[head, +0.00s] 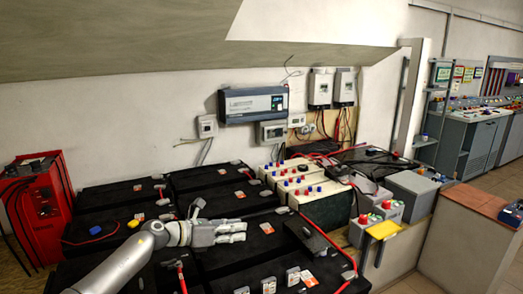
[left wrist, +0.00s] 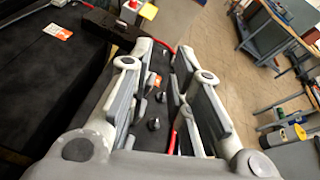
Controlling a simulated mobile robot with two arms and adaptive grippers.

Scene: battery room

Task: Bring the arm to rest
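My left arm (head: 130,262) reaches in from the lower left of the head view, over the black batteries. Its grey left gripper (head: 240,232) is level with the battery tops and points to the right. In the left wrist view the left gripper (left wrist: 165,52) has its fingers apart, with nothing between them. A black battery top with bolt terminals (left wrist: 154,124) shows beyond the gap. I cannot tell how far above the battery the fingers are. My right gripper is not in view.
Several black batteries (head: 215,177) cover the bench. A red charger (head: 40,206) stands at the left, and cream batteries (head: 325,203) stand to the right of the gripper. A yellow card (head: 384,229) lies farther right. Wall boxes (head: 252,104) hang behind. Open floor (left wrist: 212,38) shows in the wrist view.

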